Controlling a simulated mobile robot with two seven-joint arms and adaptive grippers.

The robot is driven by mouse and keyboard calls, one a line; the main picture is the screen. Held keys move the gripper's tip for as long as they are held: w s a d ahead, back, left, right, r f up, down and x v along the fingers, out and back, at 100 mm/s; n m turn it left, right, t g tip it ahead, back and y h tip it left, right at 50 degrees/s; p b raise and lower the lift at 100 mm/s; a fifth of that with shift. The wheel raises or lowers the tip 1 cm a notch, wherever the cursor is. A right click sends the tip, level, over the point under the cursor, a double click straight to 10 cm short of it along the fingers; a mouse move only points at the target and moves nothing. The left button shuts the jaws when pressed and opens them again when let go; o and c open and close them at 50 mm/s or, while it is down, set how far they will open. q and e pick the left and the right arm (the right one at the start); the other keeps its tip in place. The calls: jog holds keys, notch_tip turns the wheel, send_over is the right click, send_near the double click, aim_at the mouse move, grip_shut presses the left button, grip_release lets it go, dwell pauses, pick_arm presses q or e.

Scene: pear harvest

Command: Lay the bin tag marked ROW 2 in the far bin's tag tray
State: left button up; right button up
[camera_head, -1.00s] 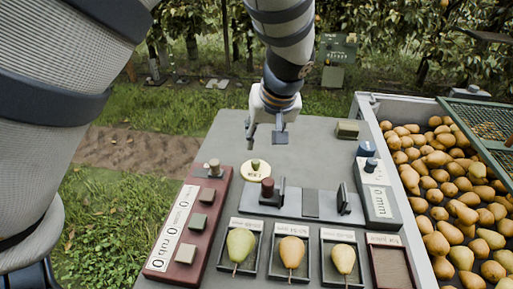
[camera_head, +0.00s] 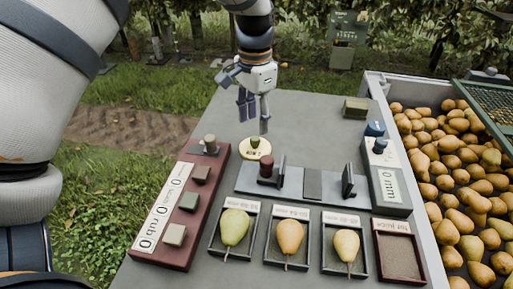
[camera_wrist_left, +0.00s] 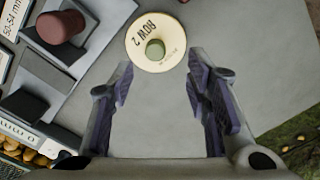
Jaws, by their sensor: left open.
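The bin tag (camera_head: 256,149) is a round cream disc with a green knob, lying flat on the grey table behind the slotted fixture. In the left wrist view the tag (camera_wrist_left: 166,57) reads ROW 2. My left gripper (camera_head: 254,116) is open and empty above the table, just beyond the tag in the head view. In the left wrist view the tag lies ahead of the spread fingers (camera_wrist_left: 160,82), apart from them. I cannot make out the far bin's tag tray for certain. My right gripper is not in view.
A red panel with several blocks (camera_head: 189,201) stands at left. A grey fixture (camera_head: 313,184) with a dark red knob is close to the tag. Small trays (camera_head: 290,213) hold single pears. A bin (camera_head: 371,88) full of pears stands at right. The table's back is mostly clear.

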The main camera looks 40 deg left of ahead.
aim_at(255, 138)
pick_arm(q)
jog(key=f, duration=0.6)
jog(key=shift+s+d+f, duration=0.1)
jog(key=shift+s+d, duration=0.05)
jog(key=shift+s, duration=0.2)
grip_shut()
